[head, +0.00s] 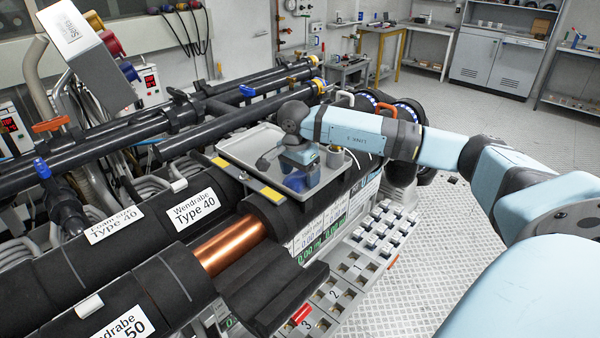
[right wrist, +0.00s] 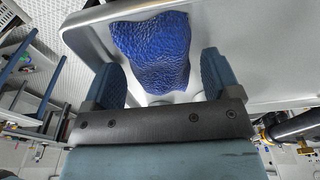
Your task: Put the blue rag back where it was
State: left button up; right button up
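The blue rag (right wrist: 152,48) lies crumpled on the pale grey tray (right wrist: 235,100) in the right wrist view. In the head view a patch of blue (head: 302,182) shows in the tray (head: 240,150), below my right gripper (head: 298,172). My right gripper points down over the tray. In the right wrist view its two fingers (right wrist: 162,78) stand apart, one on each side of the near end of the rag. A gap shows between the rag and the right-hand finger. My left gripper is not in view.
Black insulated pipes (head: 110,145) and a bare copper pipe (head: 228,247) run left of and below the tray. A rack with numbered compartments (head: 345,290) sits in front.

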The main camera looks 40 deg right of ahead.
aim_at(296, 175)
jog(key=shift+r, duration=0.2)
notch_tip(296, 175, up, 12)
jog(key=a+b, duration=0.1)
jog(key=shift+a, duration=0.25)
dwell(0.6)
